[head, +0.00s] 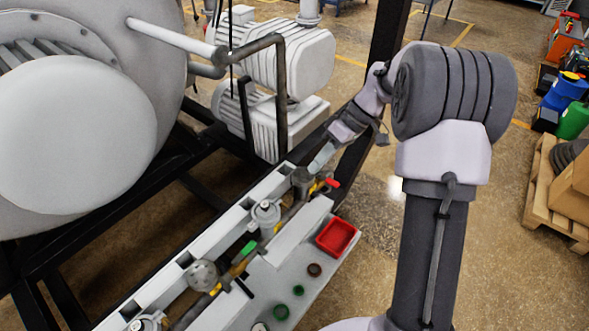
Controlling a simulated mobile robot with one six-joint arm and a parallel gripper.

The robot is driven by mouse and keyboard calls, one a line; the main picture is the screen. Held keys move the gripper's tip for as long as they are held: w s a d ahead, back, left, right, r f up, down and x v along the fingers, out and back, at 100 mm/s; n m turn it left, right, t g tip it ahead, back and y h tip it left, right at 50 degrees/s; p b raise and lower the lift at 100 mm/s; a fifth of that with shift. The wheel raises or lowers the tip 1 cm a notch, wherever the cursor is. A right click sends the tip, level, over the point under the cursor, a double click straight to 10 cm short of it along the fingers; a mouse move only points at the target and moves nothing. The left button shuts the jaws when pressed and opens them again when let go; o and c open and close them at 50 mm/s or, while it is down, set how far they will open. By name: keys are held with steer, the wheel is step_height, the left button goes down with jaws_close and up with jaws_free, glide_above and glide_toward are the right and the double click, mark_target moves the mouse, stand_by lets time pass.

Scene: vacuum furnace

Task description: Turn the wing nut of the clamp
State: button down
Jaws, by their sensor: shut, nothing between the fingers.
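My gripper (317,164) reaches in from the right, its fingers shut and pointing down and left. Its tips are at or just above a grey fitting (301,177) at the far end of the pipe line; I cannot tell whether they touch. The clamp and its wing nut are too small to make out and may be hidden at the fingertips. A red valve handle (333,183) sticks out just right of and below that fitting.
Along the pipe line stand a round-topped fitting (265,212), a green handle (249,248) and a grey disc (202,275). A red tray (337,236) and small rings (314,270) lie on the grey shelf. Pumps (290,60) and a black frame post (388,30) stand behind.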

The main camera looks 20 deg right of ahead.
steer(key=w+d+r+n, duration=0.1)
steer(key=b, duration=0.4)
glide_toward(285, 207)
steer(key=w+f, duration=0.3)
steer(key=f, duration=0.1)
steer(key=shift+s+a+f+t+h+b, duration=0.2)
steer(key=shift+s+a+f, duration=0.25)
steer(key=shift+a, duration=0.25)
steer(key=shift+s+a+f+t+h+b, duration=0.1)
steer(key=shift+s+a+f+h+b, duration=0.1)
steer(key=shift+s+a+f, duration=0.4)
steer(key=shift+a+r+t+h+b, duration=0.2)
steer(key=shift+a+t+h+b, duration=0.4)
steer(key=shift+b, duration=0.8)
steer(key=h+b, duration=0.1)
steer(key=t+h+b, duration=0.1)
steer(key=shift+s+a+n+b, duration=0.3)
steer(key=shift+a+n+b, duration=0.05)
steer(key=shift+n, duration=0.05)
steer(key=shift+s+a+r+b, duration=0.1)
steer(key=shift+s+a+b, duration=0.1)
steer(key=shift+b, duration=0.15)
steer(key=shift+s+a+b, duration=0.25)
steer(key=shift+a+b, duration=0.1)
steer(key=shift+a, duration=0.05)
steer(key=shift+s+a, duration=0.1)
